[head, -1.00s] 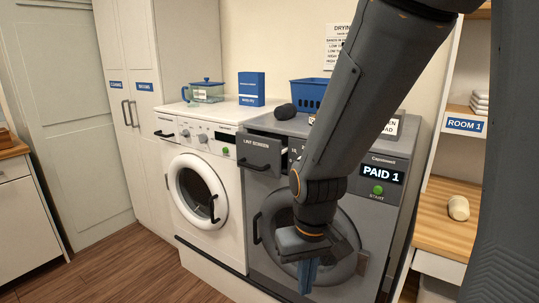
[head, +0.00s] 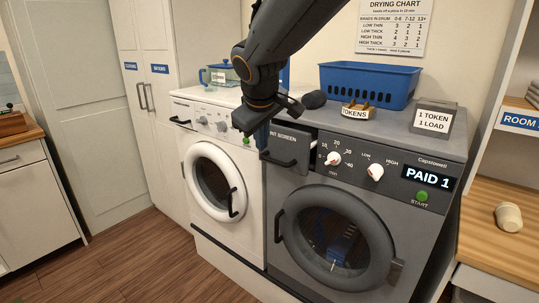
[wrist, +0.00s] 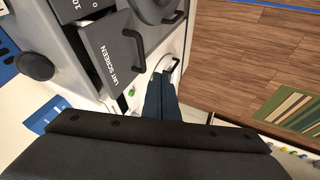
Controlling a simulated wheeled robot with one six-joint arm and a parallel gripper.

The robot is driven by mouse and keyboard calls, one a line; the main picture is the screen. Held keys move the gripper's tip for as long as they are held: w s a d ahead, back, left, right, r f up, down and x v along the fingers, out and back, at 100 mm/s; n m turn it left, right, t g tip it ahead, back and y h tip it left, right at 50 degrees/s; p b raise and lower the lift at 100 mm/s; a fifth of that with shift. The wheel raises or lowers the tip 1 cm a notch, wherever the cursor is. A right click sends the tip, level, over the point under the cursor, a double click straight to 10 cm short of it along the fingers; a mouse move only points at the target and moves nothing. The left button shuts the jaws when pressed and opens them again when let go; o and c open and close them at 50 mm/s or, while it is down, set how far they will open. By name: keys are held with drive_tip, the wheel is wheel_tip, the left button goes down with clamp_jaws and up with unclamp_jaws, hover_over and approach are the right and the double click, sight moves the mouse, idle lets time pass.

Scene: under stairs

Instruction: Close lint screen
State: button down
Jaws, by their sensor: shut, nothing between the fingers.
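The lint screen (head: 288,146) is a dark grey drawer with a black bar handle at the upper left of the grey dryer (head: 420,150). In the wrist view the lint screen (wrist: 113,45) stands out from the dryer front, with a dark gap behind its face. My gripper (head: 262,142) is shut and empty, in front of the left edge of the lint screen in the head view. In the wrist view my gripper's blue fingers (wrist: 159,98) point past the drawer's handle side. I cannot tell whether they touch it. My gripper hides part of the drawer's label in the head view.
A white washer (head: 213,150) stands directly left of the dryer. A dark rounded lump (head: 314,99), a blue basket (head: 368,85), a tokens holder (head: 357,111) and a sign box (head: 434,118) sit on the dryer top. Wooden floor (head: 140,262) is clear in front.

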drive_tip(key=w+d+f+p, duration=0.2)
drive_tip(key=w+f+p, duration=0.1)
drive_tip(key=w+f, duration=0.5)
drive_tip(key=shift+w+f, duration=0.4)
